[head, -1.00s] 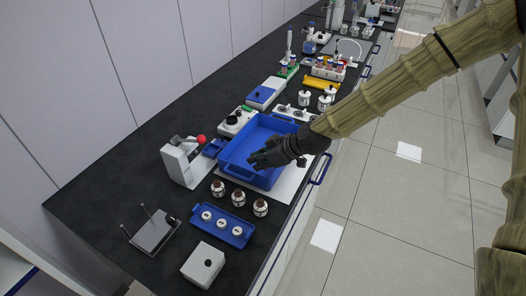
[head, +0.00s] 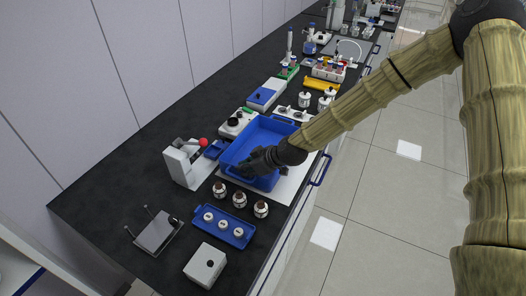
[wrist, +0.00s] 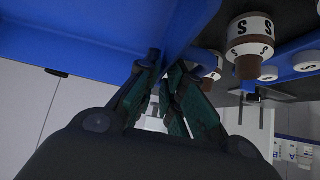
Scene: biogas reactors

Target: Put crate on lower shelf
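The blue crate (head: 238,148) is a shallow open tray on the dark bench top, resting partly on a white sheet or board. It looks empty. My gripper (head: 252,162) is at the crate's near end, down at its wall. In the wrist view the crate's blue wall (wrist: 100,25) fills the upper left. The fingers of my gripper (wrist: 167,68) point at the wall's edge, one on either side of it, with a narrow gap between them. Whether they press on the wall is unclear. No lower shelf is clearly recognisable in these views.
Several brown-capped jars (head: 239,199) stand close to the crate's near end. A blue tray (head: 229,227) of white pots and a white box (head: 205,265) lie nearer. A white device with a red knob (head: 187,160) stands left of the crate. The floor (head: 385,215) to the right is clear.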

